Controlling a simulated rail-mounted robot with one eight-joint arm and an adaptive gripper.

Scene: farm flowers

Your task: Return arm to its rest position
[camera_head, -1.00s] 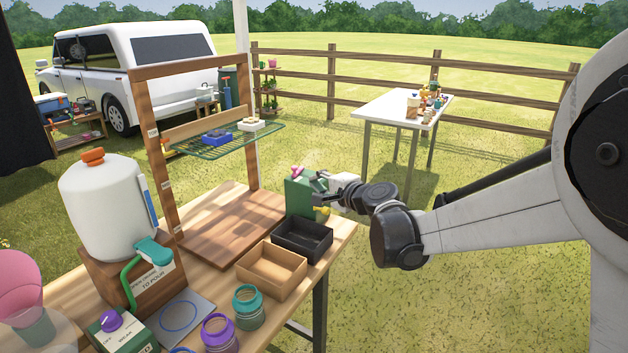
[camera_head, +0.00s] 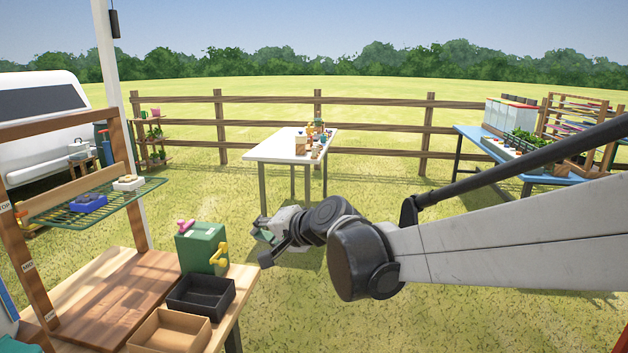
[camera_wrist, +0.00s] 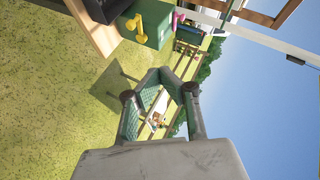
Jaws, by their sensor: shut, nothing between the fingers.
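My gripper (camera_head: 266,248) is in the middle of the head view, over the grass and just right of the wooden workbench (camera_head: 250,272). It is clear of the bench and of everything on it. In the wrist view its green-padded fingers (camera_wrist: 140,118) meet at the far end and hold nothing. My arm reaches in from the right side of the head view.
A green box (camera_head: 203,248) with yellow and pink knobs stands near the bench corner, closest to my gripper. A black tray (camera_head: 203,308) and a wooden tray (camera_head: 150,343) sit in front. A white table (camera_head: 275,150) stands farther back. Open grass lies right.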

